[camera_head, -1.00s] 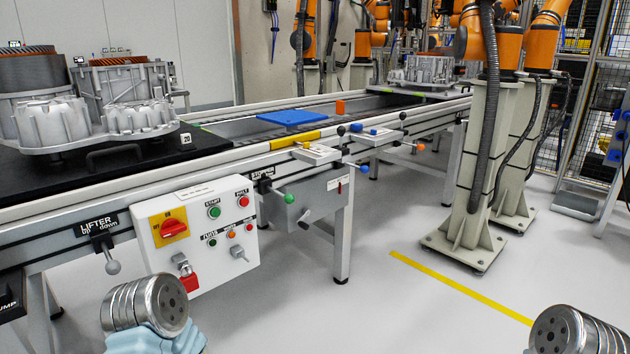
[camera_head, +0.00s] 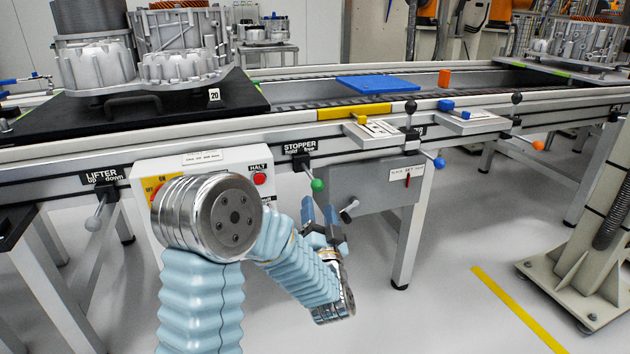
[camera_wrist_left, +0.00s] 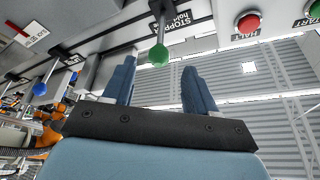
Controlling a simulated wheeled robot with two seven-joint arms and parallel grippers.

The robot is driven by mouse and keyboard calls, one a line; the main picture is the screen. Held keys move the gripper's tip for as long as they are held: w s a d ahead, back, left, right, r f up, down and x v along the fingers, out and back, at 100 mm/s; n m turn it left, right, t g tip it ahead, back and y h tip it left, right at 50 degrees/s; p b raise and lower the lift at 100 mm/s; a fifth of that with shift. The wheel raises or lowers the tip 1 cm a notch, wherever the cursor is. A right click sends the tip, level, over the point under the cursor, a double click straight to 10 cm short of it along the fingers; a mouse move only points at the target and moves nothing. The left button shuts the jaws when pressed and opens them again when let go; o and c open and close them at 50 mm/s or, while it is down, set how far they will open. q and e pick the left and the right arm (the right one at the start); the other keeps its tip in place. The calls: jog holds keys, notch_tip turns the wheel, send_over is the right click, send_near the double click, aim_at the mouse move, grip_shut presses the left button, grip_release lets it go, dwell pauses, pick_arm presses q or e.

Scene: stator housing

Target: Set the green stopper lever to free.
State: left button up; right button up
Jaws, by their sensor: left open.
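The green stopper lever (camera_head: 317,184) hangs under the STOPPER hold/free label (camera_head: 300,148) on the conveyor's front rail. Its shaft runs down and slightly right to the green ball knob. My left gripper (camera_head: 321,208) is open and empty, just below the knob, its two blue fingers pointing up. In the left wrist view the green knob (camera_wrist_left: 158,55) appears ahead of the open left gripper (camera_wrist_left: 158,70), between the lines of its fingers. I cannot tell whether they touch. My right gripper is out of view.
A grey box with a small handle (camera_head: 349,211) is right of the lever. The button panel (camera_head: 220,158) with the red HALT button (camera_head: 259,179) is left. A blue-knobbed lever (camera_head: 439,163) stands farther right. The floor in front is clear.

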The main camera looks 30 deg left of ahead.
aim_at(314, 179)
pick_arm(q)
jog(key=p+x, duration=0.1)
jog(key=x, duration=0.8)
jog(key=shift+w+a, duration=0.2)
jog(key=shift+w, duration=0.05)
grip_shut()
